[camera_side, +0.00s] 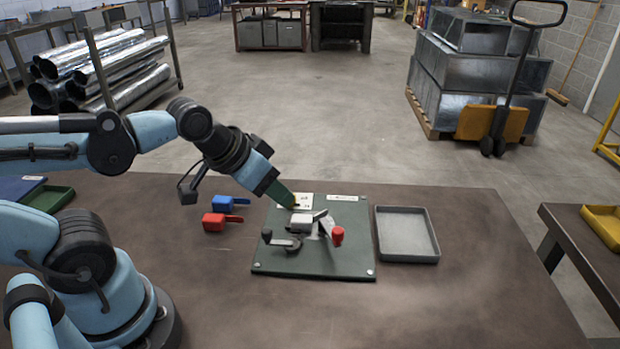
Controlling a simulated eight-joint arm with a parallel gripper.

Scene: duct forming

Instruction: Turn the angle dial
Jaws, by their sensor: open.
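A dark green plate (335,262) lies on the brown bench. At its back left corner is a small white marked panel (305,199) with a dark and yellow part on it, which looks like the angle dial. My gripper (291,204) reaches down from the left, and its greenish fingertips are at this panel. They cover part of it. The jaws are open. I cannot tell whether the fingertips touch the dial. The plate also carries a light grey block (301,223), a black-knobbed crank (284,242) at the left and a red-knobbed lever (337,236) at the right.
A blue handled block (223,203) and a red handled block (214,222) lie left of the plate. An empty grey tray (407,252) lies to its right. A green tray (48,199) is at the far left. The front of the bench (400,310) is clear.

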